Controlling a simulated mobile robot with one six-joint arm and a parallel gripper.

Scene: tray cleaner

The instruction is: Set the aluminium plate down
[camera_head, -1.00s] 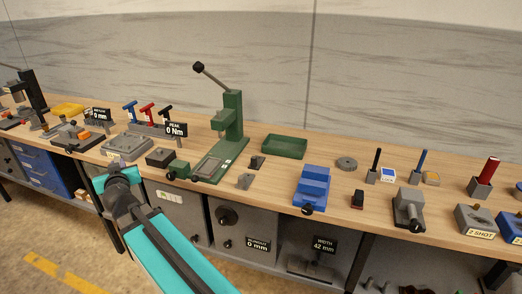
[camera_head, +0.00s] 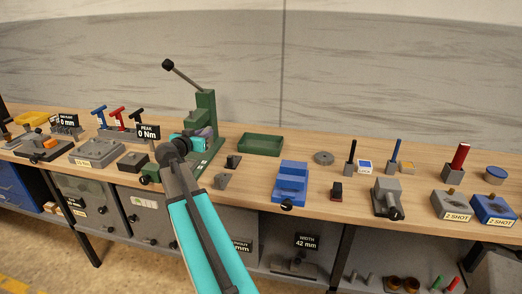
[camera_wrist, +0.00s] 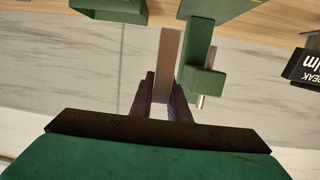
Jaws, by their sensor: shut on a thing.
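In the wrist view, which looks upside down, my gripper (camera_wrist: 165,82) is shut on a narrow grey-brown strip, the aluminium plate (camera_wrist: 168,55). The plate points away from the fingers, seen nearly edge-on. The green press (camera_wrist: 203,75) stands close beside it in that view; I cannot tell whether they touch. In the head view, my arm reaches in front of the press (camera_head: 206,108), and my wrist covers part of its column and base. The plate cannot be made out in the head view.
The green tray (camera_head: 260,144) lies right of the press; its edge shows in the wrist view (camera_wrist: 108,10). The press lever (camera_head: 184,75) rises up left. Some bench between is clear.

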